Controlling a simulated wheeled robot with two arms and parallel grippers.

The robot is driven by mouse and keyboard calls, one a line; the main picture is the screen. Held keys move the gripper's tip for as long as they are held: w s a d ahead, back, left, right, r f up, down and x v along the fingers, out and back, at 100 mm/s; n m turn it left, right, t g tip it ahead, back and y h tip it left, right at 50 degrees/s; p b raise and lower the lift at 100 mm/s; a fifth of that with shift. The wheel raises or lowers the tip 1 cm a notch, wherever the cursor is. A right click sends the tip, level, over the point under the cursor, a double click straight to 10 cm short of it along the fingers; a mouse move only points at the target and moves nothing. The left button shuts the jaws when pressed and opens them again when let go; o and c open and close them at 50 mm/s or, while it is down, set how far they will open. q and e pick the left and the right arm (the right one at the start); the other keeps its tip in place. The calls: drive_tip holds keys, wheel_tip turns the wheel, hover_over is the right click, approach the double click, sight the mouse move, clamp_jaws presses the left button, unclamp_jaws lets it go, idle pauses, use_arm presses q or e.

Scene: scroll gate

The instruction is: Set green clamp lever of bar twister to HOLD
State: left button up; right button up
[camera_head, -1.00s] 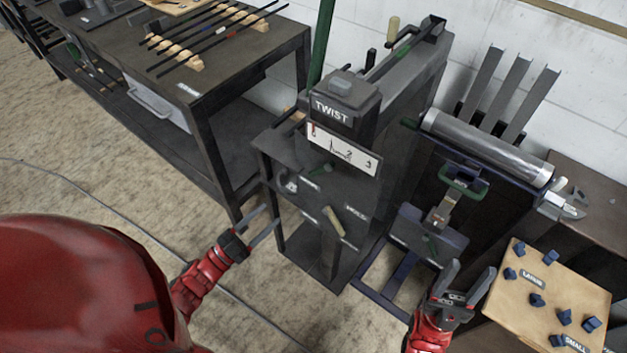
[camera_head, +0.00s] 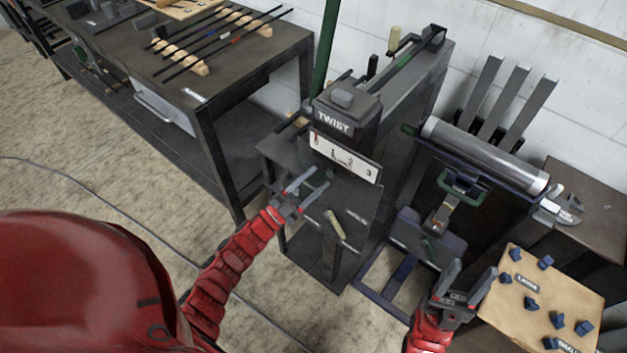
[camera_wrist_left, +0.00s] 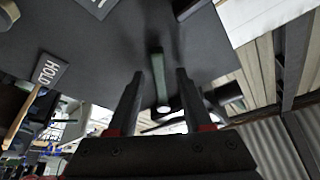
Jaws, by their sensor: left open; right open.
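The bar twister (camera_head: 345,118), a dark machine labelled TWIST, stands in the middle of the head view. Its green clamp lever shows in the left wrist view (camera_wrist_left: 158,78) as a short bar with a pale round end, lying between my fingers with a gap on both sides. In the head view it is small and partly hidden by my gripper. My left gripper (camera_head: 321,178) is open at the machine's front panel. A HOLD label (camera_wrist_left: 48,70) is on the panel at the left of the wrist view. My right gripper (camera_head: 472,267) is open and empty at the lower right.
A cream-handled lever (camera_head: 335,226) sticks out from the panel below my left gripper. A workbench with rods (camera_head: 265,62) stands at left. A stand with a metal roller (camera_head: 480,148) is at right, beside a wooden board with blue pieces (camera_head: 515,313).

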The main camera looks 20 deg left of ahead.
use_arm(q)
clamp_jaws()
idle(1.4)
